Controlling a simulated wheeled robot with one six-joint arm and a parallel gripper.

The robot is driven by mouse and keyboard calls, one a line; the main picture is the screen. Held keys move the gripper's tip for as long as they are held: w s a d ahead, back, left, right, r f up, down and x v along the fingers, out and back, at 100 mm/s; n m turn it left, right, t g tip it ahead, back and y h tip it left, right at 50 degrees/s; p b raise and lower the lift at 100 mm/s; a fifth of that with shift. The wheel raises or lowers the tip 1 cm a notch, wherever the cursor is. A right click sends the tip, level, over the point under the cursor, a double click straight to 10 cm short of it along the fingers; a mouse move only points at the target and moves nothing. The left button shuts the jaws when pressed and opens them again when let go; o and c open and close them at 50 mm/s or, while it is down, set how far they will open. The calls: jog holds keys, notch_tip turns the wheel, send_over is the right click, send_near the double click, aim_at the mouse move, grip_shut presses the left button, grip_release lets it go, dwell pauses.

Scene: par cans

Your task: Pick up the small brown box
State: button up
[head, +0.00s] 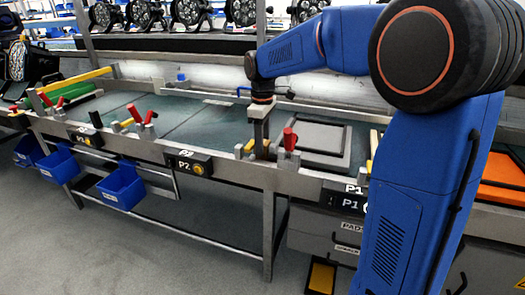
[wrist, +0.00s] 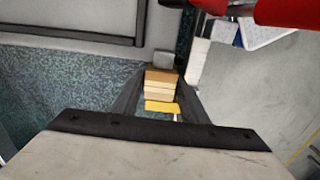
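The small brown box (wrist: 160,78) shows in the wrist view between the two dark fingers of my gripper (wrist: 162,84), near the bench's front edge. It has a brown upper part and paler bands below. The fingers stand apart with the box filling most of the gap; I cannot tell whether they touch it. In the head view my gripper (head: 261,150) points down over the bench front, just left of a red-handled clamp. The box is not clearly distinguishable there.
The red-handled clamp (head: 290,140) stands close to the right of my gripper. A grey framed panel (head: 322,143) lies behind it. A yellow piece (wrist: 161,106) shows below the box. More clamps stand left (head: 145,122). The green bench top (head: 205,127) between is mostly clear.

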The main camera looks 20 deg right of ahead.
jog(key=shift+f, duration=1.15)
jog(key=c, duration=0.7)
